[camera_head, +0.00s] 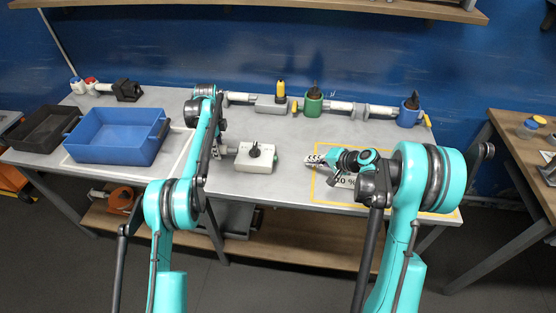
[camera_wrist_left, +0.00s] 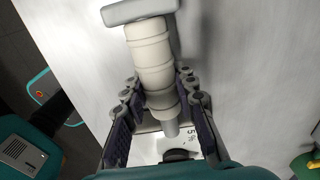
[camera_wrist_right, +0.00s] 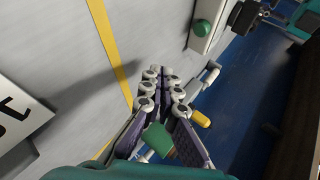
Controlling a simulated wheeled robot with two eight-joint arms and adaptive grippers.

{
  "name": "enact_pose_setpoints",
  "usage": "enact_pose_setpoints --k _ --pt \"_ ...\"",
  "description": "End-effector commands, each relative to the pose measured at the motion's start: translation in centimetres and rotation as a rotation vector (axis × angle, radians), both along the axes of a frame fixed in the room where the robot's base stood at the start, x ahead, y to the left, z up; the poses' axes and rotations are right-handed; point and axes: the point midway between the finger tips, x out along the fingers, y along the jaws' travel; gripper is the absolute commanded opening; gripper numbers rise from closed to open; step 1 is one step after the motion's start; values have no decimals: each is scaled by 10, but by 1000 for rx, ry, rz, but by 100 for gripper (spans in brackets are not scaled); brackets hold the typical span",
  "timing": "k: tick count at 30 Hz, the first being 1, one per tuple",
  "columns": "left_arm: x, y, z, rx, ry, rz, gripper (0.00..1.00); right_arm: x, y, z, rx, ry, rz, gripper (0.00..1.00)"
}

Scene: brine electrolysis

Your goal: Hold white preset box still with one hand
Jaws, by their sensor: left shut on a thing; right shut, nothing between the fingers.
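The white preset box (camera_head: 254,161) stands on the table with a black knob on top and a green button on its right side. My left gripper (camera_head: 222,149) is at the box's left side. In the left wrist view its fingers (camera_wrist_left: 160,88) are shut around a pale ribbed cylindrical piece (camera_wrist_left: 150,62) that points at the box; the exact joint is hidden. My right gripper (camera_head: 309,160) is shut and empty, apart from the box on its right. In the right wrist view, its fingertips (camera_wrist_right: 162,76) touch nothing; the box (camera_wrist_right: 204,45) shows at the top.
A blue bin (camera_head: 118,140) and a black bin (camera_head: 42,130) stand at the left. A row of grey pipe fittings with a green holder (camera_head: 313,106) and a blue holder (camera_head: 408,113) runs along the back. A white label plate (camera_wrist_right: 22,120) and yellow outline (camera_head: 330,204) lie at the right.

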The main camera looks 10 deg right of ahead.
Motion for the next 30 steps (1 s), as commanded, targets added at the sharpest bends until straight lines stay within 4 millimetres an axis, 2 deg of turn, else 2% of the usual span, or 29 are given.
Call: enact_pose_setpoints --k 3,8,21,30 --pt "0 0 0 0 -1 0 0 6 -7 -13 38 -5 -13 0" --pt "0 0 0 0 -1 0 0 9 -5 -19 55 -7 -16 0" --pt "0 -1 0 0 0 0 0 25 52 -19 54 -7 -13 0" --pt "0 -1 0 -1 0 0 0 32 74 -18 54 -8 -16 0"
